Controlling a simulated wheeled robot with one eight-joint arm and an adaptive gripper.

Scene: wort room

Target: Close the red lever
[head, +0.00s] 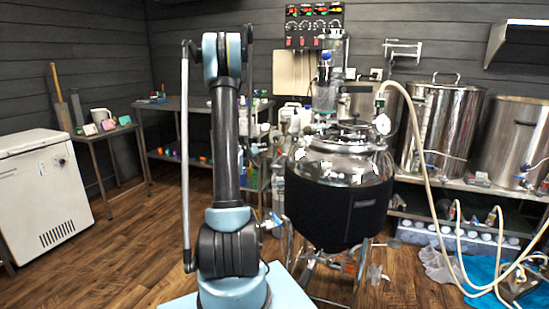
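I cannot make out a red lever for certain. A wall panel (314,25) at the top carries small red, green and yellow parts, too small to tell apart. My arm rises upright in the middle of the view and hides what is behind it. My gripper is not in the frame.
A white chest (42,190) stands at left, near a small side table (104,136) and a dark shelf table (187,107). Steel kettles (445,127) stand on a rack at right. A pale hose (422,150) runs to the floor. Wooden floor (125,240) at left is clear.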

